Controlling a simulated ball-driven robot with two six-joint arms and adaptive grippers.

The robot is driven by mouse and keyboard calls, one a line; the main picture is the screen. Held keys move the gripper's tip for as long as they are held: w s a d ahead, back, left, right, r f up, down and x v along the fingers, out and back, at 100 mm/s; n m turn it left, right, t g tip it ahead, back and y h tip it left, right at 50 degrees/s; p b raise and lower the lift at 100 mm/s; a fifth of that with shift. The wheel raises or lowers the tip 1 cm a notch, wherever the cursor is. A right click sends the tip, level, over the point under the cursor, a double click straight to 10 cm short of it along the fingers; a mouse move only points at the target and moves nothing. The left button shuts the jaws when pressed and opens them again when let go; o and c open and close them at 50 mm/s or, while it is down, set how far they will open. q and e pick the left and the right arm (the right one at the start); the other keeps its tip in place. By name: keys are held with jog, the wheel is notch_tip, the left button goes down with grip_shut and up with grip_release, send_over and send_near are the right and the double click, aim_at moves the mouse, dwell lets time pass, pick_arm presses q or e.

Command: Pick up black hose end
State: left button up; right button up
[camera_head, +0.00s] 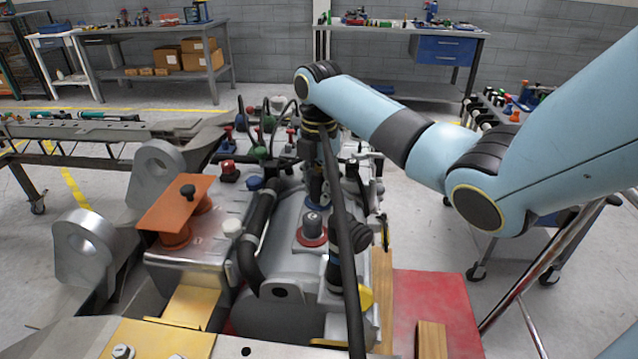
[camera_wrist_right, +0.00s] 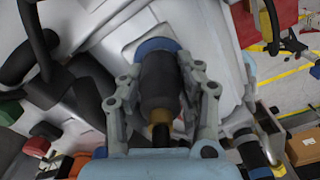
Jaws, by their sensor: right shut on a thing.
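In the right wrist view, the black hose end (camera_wrist_right: 158,82) is a thick dark cylinder with a blue collar at its far end and a brass tip towards my palm. My right gripper (camera_wrist_right: 160,72) has one grey finger on each side of it and is shut on it. In the head view my right arm comes in from the right and bends down over the middle of the machine. My right gripper (camera_head: 318,152) is there, largely hidden behind a long black bar, and the hose end cannot be made out clearly. My left gripper is not in view.
The grey machine block (camera_head: 285,225) is crowded with knobs, fittings and a bent black pipe (camera_head: 257,225). An orange plate (camera_head: 177,203) and metal lugs (camera_head: 85,248) stand at left. A red board (camera_head: 440,300) lies at right. Workbenches (camera_head: 400,32) line the back wall.

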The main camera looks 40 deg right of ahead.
aim_at(319, 170)
grip_shut()
jog(key=shift+w+r, duration=0.15)
jog(key=shift+r, duration=0.4)
notch_tip(319, 170, up, 3)
jog(key=shift+f, duration=0.1)
jog(key=d+r, duration=0.2)
jog(key=d, duration=0.1)
jog(key=d+r+b, duration=0.1)
jog(key=d+r, duration=0.1)
jog(key=d, duration=0.2)
jog(key=d+r+b, duration=0.1)
jog(key=d+r, duration=0.1)
jog(key=d, duration=0.1)
jog(key=shift+w+d+r, duration=0.15)
jog(key=shift+d+r, duration=0.1)
jog(key=shift+d, duration=0.05)
jog(key=shift+d+r, duration=0.3)
jog(key=shift+d, duration=0.25)
